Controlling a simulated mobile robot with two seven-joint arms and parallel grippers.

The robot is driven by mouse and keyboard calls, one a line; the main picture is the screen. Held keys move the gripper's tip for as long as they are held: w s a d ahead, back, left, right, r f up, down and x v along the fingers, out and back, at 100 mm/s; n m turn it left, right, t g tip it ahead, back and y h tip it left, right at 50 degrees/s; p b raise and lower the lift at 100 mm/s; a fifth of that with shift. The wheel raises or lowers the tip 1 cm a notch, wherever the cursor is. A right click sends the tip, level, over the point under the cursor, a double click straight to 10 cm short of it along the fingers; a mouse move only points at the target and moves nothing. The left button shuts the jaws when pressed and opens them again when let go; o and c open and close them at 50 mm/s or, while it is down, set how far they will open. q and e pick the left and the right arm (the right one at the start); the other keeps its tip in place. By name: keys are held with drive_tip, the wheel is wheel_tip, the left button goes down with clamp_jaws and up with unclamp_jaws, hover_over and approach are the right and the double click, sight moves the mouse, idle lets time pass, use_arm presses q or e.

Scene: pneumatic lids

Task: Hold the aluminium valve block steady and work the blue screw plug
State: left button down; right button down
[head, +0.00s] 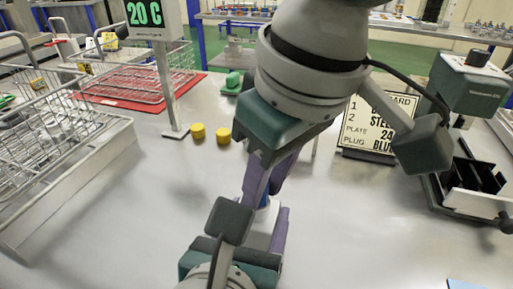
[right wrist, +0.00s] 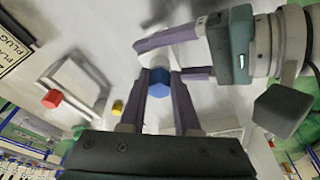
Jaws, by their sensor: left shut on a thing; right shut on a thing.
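The aluminium valve block (head: 258,238) is pale grey and sits low in the middle of the head view, partly hidden by my fingers. My left gripper (head: 270,218), coming from the bottom, has its purple fingers shut on it; it also shows in the right wrist view (right wrist: 182,52). The blue screw plug (right wrist: 158,82) is at the block's near side in the right wrist view, and a sliver (head: 264,201) shows in the head view. My right gripper (right wrist: 163,80), coming from above, is shut on the plug. Whether the plug is fully seated is hidden.
Two yellow caps (head: 198,131) stand behind the grippers, near a green part (head: 232,83). Wire baskets (head: 60,130) fill the left. An order board (head: 376,125) and a black-slotted holder (head: 475,190) stand right. The bench's right front is mostly clear.

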drive_tip(key=shift+w, duration=0.1)
drive_tip(key=n, duration=0.4)
drive_tip(key=shift+w+d+g+y, duration=0.15)
drive_tip(key=shift+g+y, duration=0.15)
drive_tip(key=shift+g, duration=0.1)
drive_tip(key=c, duration=0.5)
unclamp_jaws()
drive_tip(key=shift+c, duration=1)
drive_tip(key=m, duration=0.3)
drive_tip(key=shift+s+a+t, duration=0.2)
drive_tip(key=shift+s+t, duration=0.05)
drive_tip(key=shift+t, duration=0.15)
drive_tip(key=m+h, duration=0.1)
drive_tip(key=m, duration=0.3)
drive_tip(key=shift+s+a, duration=0.1)
drive_tip(key=shift+a, duration=0.05)
drive_tip(key=shift+m+t, duration=0.3)
drive_tip(key=shift+m, duration=0.2)
drive_tip(key=shift+h, duration=0.3)
